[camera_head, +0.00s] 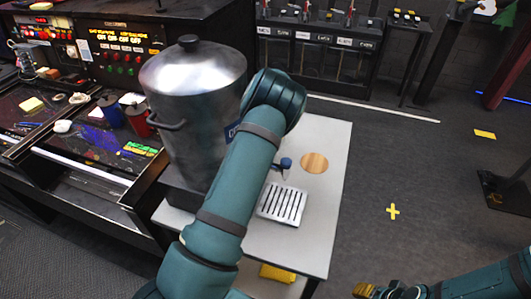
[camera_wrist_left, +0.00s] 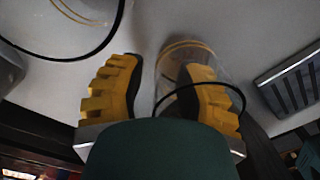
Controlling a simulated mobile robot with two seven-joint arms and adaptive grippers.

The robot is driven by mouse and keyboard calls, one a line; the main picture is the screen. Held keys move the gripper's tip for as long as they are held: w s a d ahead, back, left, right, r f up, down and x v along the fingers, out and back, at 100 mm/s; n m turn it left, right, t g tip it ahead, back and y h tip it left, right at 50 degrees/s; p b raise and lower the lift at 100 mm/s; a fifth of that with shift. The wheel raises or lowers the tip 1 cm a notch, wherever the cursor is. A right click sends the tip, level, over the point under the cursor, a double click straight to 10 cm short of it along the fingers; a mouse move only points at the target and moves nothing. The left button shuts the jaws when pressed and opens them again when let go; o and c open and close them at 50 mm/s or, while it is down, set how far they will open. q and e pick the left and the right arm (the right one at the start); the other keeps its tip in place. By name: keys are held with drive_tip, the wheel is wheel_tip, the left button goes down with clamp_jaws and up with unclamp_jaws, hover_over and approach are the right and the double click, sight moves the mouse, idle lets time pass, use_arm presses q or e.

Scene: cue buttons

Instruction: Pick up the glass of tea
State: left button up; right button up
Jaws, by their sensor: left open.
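A clear glass (camera_wrist_left: 178,52) shows in the left wrist view. Its outline overlaps the right-hand yellow finger of my left gripper (camera_wrist_left: 165,85). The gripper is open, its two fingers apart, and I cannot tell whether that finger is inside or behind the glass. The tea is not clearly visible. In the head view, my left arm hides the left gripper and the glass. My right gripper (camera_head: 388,291) is at the bottom edge of the head view, partly cut off, away from the table.
A large metal urn (camera_head: 190,100) stands on the white table (camera_head: 330,145). A slotted tray (camera_head: 282,204) and a round wooden disc (camera_head: 314,162) are right of my arm. Control consoles (camera_head: 85,150) stand left. Floor to the right is mostly clear, with a yellow cross (camera_head: 393,211).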

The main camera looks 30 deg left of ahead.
use_arm(q)
clamp_jaws()
drive_tip(key=shift+r, duration=0.1)
